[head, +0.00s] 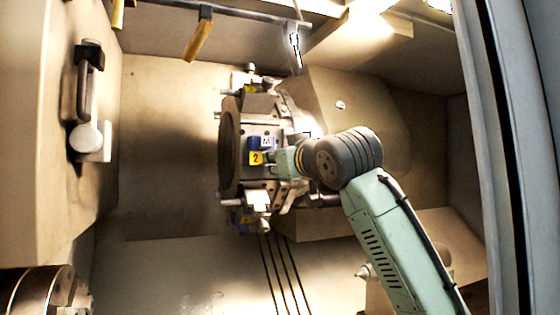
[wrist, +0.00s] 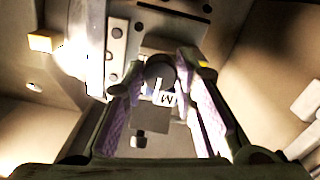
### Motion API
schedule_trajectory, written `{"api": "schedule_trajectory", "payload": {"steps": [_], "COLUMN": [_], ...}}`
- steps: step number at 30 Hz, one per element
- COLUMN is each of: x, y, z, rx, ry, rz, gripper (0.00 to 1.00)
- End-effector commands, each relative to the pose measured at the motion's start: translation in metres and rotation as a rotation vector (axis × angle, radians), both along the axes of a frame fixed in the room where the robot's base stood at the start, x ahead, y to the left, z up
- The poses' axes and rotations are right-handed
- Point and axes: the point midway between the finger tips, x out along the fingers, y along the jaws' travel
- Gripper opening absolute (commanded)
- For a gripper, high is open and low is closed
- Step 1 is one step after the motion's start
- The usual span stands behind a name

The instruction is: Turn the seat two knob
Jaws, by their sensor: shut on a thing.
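The turret (head: 230,150) stands in the middle of the head view, with a yellow plate marked 2 (head: 256,158) on the side facing me. My gripper (head: 274,160) reaches in from the right, its tips close beside this plate. In the wrist view, the dark round seat two knob (wrist: 159,70) lies between the fingertips of my gripper (wrist: 160,76). My gripper is shut on it. A white label with a letter (wrist: 166,98) shows just below the knob. In the head view my gripper hides the knob.
Other tool seats stick out above and below, including a light block (head: 257,199) under the marked plate. A door handle (head: 86,95) is on the left panel. A chuck-like round part (head: 40,292) sits at lower left. Free room lies left of the turret.

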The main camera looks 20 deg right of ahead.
Motion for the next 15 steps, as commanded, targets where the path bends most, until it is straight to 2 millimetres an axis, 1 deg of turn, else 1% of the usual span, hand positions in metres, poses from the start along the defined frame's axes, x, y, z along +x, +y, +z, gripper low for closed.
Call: {"api": "schedule_trajectory", "payload": {"steps": [1,7,15], "x": [0.0,0.0,0.0003], "y": [0.0002,0.0003,0.0006], "z": [-0.0001,-0.0002,-0.0006], "rx": [0.0,0.0,0.019], "ry": [0.0,0.0,0.002], "rz": [0.0,0.001,0.002], "gripper": [0.14,0.01,0.0]}}
